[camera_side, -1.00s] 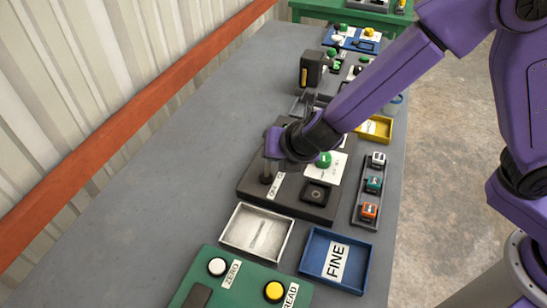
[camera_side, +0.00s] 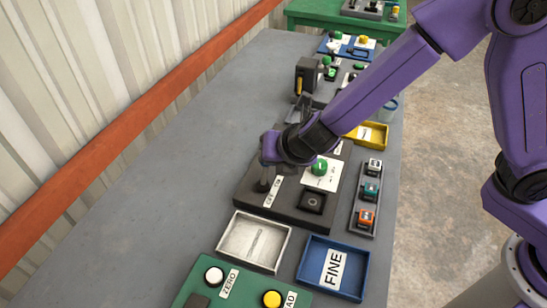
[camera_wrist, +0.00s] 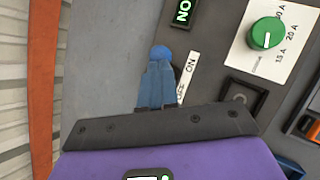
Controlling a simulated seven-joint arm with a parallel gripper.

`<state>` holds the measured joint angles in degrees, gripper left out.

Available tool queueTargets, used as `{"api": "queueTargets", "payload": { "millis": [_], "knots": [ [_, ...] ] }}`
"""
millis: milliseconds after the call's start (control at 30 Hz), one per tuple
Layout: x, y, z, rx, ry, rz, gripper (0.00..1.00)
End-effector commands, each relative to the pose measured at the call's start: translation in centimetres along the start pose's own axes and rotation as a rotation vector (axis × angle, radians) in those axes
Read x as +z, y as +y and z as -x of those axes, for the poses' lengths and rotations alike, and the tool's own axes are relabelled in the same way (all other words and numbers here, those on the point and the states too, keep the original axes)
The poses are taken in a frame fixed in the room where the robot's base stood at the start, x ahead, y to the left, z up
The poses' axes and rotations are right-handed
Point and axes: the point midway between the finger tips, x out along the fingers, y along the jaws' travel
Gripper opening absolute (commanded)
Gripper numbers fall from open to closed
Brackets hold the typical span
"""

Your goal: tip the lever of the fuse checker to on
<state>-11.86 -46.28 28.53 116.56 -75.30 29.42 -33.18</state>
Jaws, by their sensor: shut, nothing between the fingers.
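The fuse checker (camera_side: 250,205) is a dark box on the grey bench, with a green knob (camera_side: 319,167) on a white scale and a square black socket (camera_side: 312,201). The wrist view shows its green knob (camera_wrist: 266,33) and a lit green display (camera_wrist: 183,11). An OFF/ON label (camera_side: 272,191) lies beside my gripper (camera_side: 263,184). My gripper is shut and points down at the box's left part, by the label. In the wrist view its blue-looking fingers (camera_wrist: 158,88) end at a rounded blue tip, perhaps the lever's knob. The lever's tilt is hidden.
A white tray (camera_side: 222,238) and a blue FINE tray (camera_side: 304,273) stand in front of the checker. A grey rack (camera_side: 356,224) with small coloured blocks lies to its right. A green button panel (camera_side: 240,292) is nearest. The bench on the left is clear.

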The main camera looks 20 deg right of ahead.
Motion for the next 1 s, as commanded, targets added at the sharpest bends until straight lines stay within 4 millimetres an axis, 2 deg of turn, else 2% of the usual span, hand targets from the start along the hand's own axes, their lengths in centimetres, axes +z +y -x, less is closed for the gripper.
{"api": "queueTargets", "payload": {
  "millis": [267, 467, 633, 1000],
  "knots": [
    [0.5, 0.3, 0.8, 0.0, 0.0, -0.001, 0.0],
    [-0.1, 0.4, 1.9, 0.004, 0.001, 0.001, 0.0],
    [-1.6, 0.4, 4.7, 0.005, 0.001, 0.001, 0.0],
    [-0.9, 0.2, 10.7, 0.006, 0.0, -0.003, 0.0]
  ]
}}
